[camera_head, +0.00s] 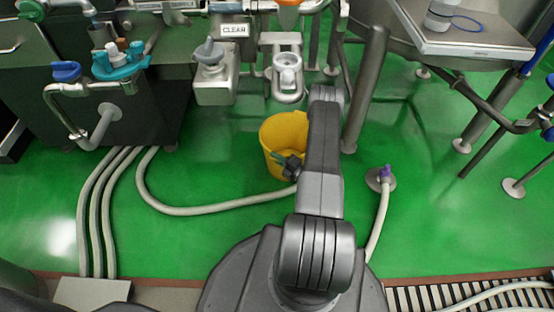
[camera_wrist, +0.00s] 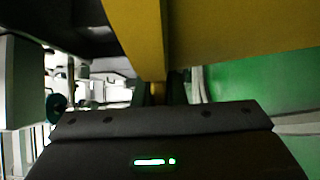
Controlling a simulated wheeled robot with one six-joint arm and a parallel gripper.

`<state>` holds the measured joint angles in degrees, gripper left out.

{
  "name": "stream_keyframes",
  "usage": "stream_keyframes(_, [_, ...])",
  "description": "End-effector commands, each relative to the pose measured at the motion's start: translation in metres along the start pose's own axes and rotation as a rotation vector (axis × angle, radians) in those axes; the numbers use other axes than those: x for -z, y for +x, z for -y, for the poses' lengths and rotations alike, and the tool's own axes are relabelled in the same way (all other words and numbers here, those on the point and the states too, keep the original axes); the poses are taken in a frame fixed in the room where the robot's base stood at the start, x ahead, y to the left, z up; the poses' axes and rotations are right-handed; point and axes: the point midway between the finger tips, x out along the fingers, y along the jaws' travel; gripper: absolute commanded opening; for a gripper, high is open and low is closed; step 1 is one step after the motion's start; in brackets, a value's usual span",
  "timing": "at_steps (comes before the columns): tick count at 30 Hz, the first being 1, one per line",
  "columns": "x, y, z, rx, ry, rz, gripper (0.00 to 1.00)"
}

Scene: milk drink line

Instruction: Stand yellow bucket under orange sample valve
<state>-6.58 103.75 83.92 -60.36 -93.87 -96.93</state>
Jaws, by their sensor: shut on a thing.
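The yellow bucket (camera_head: 275,133) shows in the head view on or just above the green floor, below the valve equipment. I cannot tell whether its base touches the floor. My arm hides its right side. My gripper (camera_head: 290,166) is at the bucket's near side, shut on it, its fingertips mostly hidden. In the wrist view the yellow bucket (camera_wrist: 235,28) fills the top, close to the dark gripper body. An orange part (camera_head: 289,2) is cut off by the head view's top edge, above and beyond the bucket. It may be the orange sample valve; its outlet is not clear.
A pale hose (camera_head: 215,207) lies across the floor towards the bucket. A steel leg (camera_head: 365,90) stands right of my arm. A floor fitting with a purple part (camera_head: 385,173) is near it. A steel box (camera_head: 215,82) hangs behind, left of the bucket.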

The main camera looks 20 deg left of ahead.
Motion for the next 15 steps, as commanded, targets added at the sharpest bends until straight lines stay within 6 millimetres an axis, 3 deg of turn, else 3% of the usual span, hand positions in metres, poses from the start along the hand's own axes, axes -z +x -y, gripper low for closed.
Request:
stream_keyframes(6, [-0.0005,0.0003,0.003,-0.002,-0.003,0.0,0.0])
stream_keyframes(7, [0.0,0.0,0.0023,0.0,0.0,0.0,0.17])
stream_keyframes(9, [0.0,0.0,0.0019,0.0,0.0,0.0,0.3])
stream_keyframes(15, [0.0,0.0,0.0019,0.0,0.0,0.0,0.33])
